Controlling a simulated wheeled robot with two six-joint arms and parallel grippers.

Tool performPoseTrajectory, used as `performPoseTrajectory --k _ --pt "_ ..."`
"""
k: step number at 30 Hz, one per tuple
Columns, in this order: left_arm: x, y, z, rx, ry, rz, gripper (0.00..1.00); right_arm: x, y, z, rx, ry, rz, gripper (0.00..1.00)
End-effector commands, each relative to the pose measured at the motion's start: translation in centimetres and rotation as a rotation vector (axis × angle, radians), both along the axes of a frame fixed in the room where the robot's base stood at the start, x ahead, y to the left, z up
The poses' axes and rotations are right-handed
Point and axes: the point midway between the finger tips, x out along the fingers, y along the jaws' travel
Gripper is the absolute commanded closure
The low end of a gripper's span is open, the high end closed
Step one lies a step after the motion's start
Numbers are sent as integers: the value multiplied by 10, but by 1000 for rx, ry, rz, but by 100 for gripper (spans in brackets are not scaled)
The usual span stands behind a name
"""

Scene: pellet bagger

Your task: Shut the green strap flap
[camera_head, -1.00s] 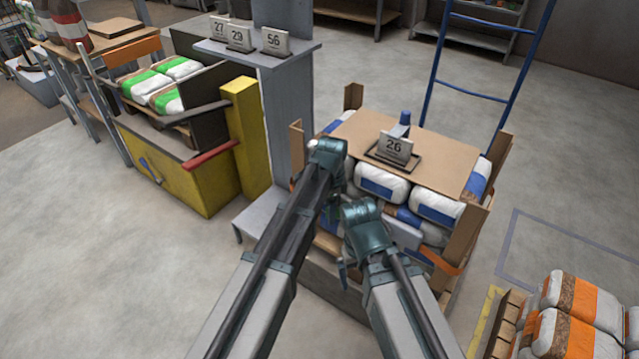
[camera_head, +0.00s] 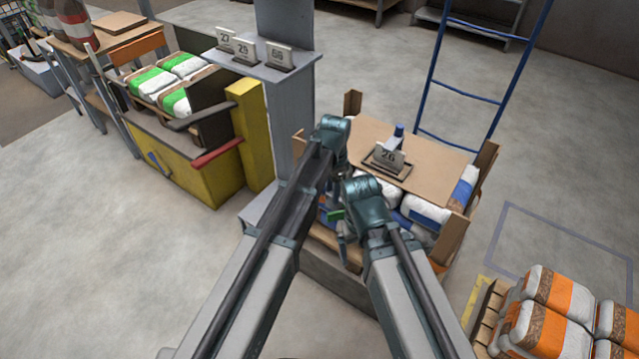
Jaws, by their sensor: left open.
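A small green piece (camera_head: 336,214), likely the green strap flap, shows at the near left side of the pallet stack, between my two arms. Most of it is hidden, so I cannot tell how far open it stands. My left gripper (camera_head: 335,188) points down from its wrist, just above the green piece, and is open. Whether it touches the piece is unclear. My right gripper (camera_head: 345,245) is low beside the stack, mostly hidden behind its own wrist; its jaw state cannot be made out.
A grey column with a shelf (camera_head: 300,62) stands close left. Orange bags (camera_head: 555,295) lie at right. Open floor lies beyond.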

Motion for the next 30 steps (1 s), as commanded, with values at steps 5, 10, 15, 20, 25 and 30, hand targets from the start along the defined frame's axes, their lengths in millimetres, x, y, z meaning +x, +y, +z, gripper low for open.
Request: performPoseTrajectory --k 5,10,15,20,25,30 --pt "-13 1 32 5 1 33 52 0 0 32 0 0 0 3" --pt "-38 4 53 18 4 139 52 0 0 53 0 0 0 3" --pt "-63 8 73 32 5 245 52 0 0 73 0 0 0 3" --pt "-86 12 93 46 4 344 52 0 0 93 0 0 0 3" --pt "-110 16 113 60 3 446 52 0 0 112 0 0 0 3" --pt "-128 20 128 72 -2 533 52 0 0 128 0 0 0 3"
